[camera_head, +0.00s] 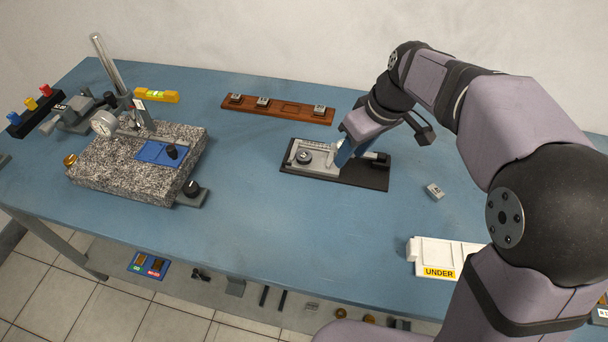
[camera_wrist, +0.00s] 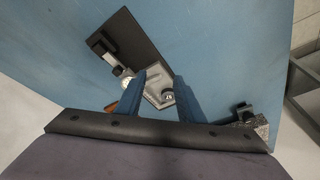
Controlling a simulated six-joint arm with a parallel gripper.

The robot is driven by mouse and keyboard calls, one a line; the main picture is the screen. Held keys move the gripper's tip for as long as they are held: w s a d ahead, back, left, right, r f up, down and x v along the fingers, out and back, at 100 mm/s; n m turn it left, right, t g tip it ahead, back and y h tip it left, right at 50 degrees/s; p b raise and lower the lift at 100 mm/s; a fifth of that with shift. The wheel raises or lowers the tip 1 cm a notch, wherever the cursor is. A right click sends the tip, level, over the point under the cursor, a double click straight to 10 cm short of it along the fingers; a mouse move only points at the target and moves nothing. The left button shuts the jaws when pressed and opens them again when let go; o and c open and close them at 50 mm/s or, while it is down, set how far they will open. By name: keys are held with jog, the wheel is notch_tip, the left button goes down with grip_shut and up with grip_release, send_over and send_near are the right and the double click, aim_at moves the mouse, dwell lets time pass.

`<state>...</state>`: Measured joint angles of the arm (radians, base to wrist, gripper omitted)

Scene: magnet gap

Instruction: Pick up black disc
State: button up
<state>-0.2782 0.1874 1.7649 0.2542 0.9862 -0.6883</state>
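A dark round piece (camera_head: 304,157) with a lighter centre sits on a silver plate (camera_head: 318,165), which lies on a black mat (camera_head: 362,181). It looks like the black disc, though I cannot be sure. In the wrist view a small round dark piece (camera_wrist: 167,97) shows on the silver plate (camera_wrist: 158,88), between the fingers. My gripper (camera_head: 345,160) is over the mat, to the right of the round piece. In the wrist view my gripper (camera_wrist: 159,76) has its two blue fingers apart, with nothing clearly held. Whether the fingertips touch the plate is unclear.
A granite block (camera_head: 120,165) with a dial gauge (camera_head: 104,123) stands at left. A brown wooden rack (camera_head: 278,108) holds several small blocks behind the mat. A loose small block (camera_head: 434,191) and a white tray labelled UNDER (camera_head: 426,256) lie to the right.

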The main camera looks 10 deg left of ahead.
aim_at(304, 155)
jog(key=w+a+n+b, duration=0.1)
jog(key=a, duration=0.1)
jog(key=a+n+y+b, duration=0.1)
jog(key=a, duration=0.2)
jog(key=w+a+n+b, duration=0.1)
jog(key=a, duration=0.1)
jog(key=shift+w+a+f+n, duration=0.25)
jog(key=shift+w+f+n, duration=0.05)
jog(key=shift+w, duration=0.05)
jog(key=shift+w+a+x, duration=0.1)
jog(key=shift+a+x, duration=0.1)
jog(key=shift+x, duration=1.6)
jog(key=shift+w+a+x, duration=0.1)
jog(key=shift+a+x, duration=0.1)
jog(key=shift+x, duration=1.55)
jog(key=shift+r, duration=0.15)
jog(key=shift+c, duration=0.4)
jog(key=c, duration=0.7)
jog(key=shift+c, duration=0.2)
jog(key=shift+r, duration=0.1)
